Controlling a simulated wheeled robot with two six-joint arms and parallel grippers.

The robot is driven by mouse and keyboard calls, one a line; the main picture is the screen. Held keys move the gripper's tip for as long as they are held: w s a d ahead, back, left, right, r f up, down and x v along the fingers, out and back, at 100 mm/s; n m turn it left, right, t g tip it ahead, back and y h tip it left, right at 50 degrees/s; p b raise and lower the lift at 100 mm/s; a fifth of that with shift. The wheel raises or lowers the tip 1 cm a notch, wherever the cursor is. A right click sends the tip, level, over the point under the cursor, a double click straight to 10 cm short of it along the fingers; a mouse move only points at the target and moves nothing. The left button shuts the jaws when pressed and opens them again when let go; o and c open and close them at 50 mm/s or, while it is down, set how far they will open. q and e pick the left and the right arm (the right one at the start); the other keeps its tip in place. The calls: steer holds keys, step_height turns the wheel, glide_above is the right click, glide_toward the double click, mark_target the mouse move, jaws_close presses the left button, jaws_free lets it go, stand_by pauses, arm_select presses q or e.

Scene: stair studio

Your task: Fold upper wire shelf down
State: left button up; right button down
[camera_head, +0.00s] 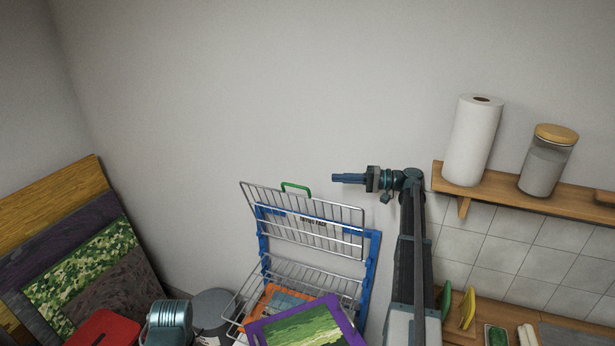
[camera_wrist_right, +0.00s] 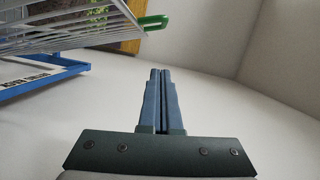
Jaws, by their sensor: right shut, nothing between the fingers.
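The upper wire shelf (camera_head: 300,220) of a blue-framed rack (camera_head: 370,262) is tilted up steeply, nearly against the wall, in the head view. A green handle (camera_head: 296,187) sits on its top edge. My right gripper (camera_head: 334,178) is shut and empty, to the right of the green handle and apart from it, pointing left. In the right wrist view the shut fingers (camera_wrist_right: 161,72) show in the middle, with the wire shelf (camera_wrist_right: 70,30) and green handle (camera_wrist_right: 153,23) to their upper left.
A lower wire shelf (camera_head: 290,275) stands out with a purple-edged picture (camera_head: 305,325) and other flat items on it. On the right, a wooden wall shelf (camera_head: 520,194) holds a paper towel roll (camera_head: 473,140) and a jar (camera_head: 546,165). Boards (camera_head: 80,260) lean at left. The wall above is clear.

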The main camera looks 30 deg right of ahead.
glide_above(305, 200)
steer(key=w+d, duration=0.1)
steer(key=w, duration=0.1)
steer(key=shift+s+d+f+b, duration=0.2)
steer(key=shift+s+f+b, duration=0.1)
steer(key=shift+b, duration=0.1)
steer(key=shift+s+a, duration=0.3)
steer(key=shift+a, duration=0.05)
arm_select(q)
steer(key=shift+w+d+f, duration=0.2)
steer(key=shift+w+f, duration=0.1)
steer(key=shift+f, duration=0.1)
